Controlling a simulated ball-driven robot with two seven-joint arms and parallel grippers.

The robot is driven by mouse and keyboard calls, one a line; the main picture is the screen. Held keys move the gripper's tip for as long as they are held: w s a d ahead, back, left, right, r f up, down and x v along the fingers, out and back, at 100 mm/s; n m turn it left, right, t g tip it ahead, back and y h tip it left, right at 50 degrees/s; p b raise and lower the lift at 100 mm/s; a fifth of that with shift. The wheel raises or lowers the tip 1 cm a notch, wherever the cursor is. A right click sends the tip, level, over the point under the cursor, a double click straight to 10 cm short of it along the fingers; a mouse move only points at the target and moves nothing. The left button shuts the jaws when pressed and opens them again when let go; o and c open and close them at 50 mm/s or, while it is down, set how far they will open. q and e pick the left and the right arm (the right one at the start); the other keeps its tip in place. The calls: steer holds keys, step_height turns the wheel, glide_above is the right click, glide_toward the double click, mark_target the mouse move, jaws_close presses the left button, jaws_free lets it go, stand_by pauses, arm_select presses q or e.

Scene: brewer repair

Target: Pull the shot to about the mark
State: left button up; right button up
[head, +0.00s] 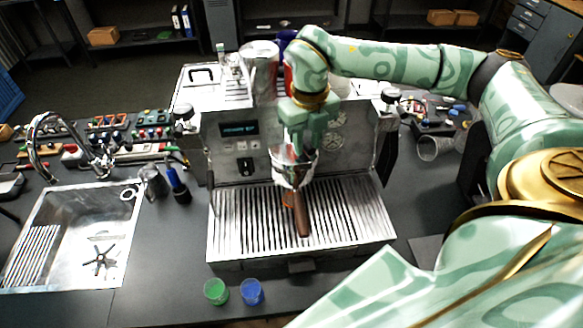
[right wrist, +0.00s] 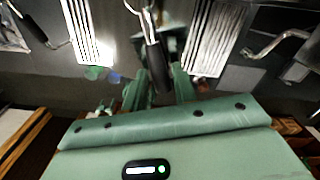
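The espresso machine (head: 226,232) stands in the middle of the counter, its small display (head: 240,129) lit. A portafilter with a brown handle (head: 303,215) hangs at its front, over the drip tray, the handle pointing toward me. Part of something orange (head: 288,198) shows beside the handle, mostly hidden. My right gripper (head: 298,150) is just above the portafilter, in front of the machine's panel. In the right wrist view its fingers (right wrist: 161,84) are apart, with a dark handle (right wrist: 155,62) seen between them; touching is not clear. My left gripper is not in view.
A green cup (head: 215,291) and a blue cup (head: 251,291) stand at the counter's front edge. A sink (head: 120,225) lies at the left, with a grey pitcher (head: 153,182) beside it. A clear cup (head: 430,148) lies at the right. My right arm covers the right side.

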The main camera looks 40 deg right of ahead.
stand_by(0.3)
steer(key=a+m, duration=0.1)
steer(key=m, duration=0.1)
steer(key=w+a+m, duration=0.1)
steer(key=a+m, duration=0.1)
steer(key=shift+m, duration=0.3)
steer(key=shift+w+a+m, duration=0.5)
steer(key=shift+a+m, duration=0.05)
steer(key=shift+m, duration=0.55)
steer(key=shift+w+a+m, duration=0.5)
steer(key=shift+a+m, duration=0.05)
steer(key=shift+m, duration=0.55)
stand_by(4.8)
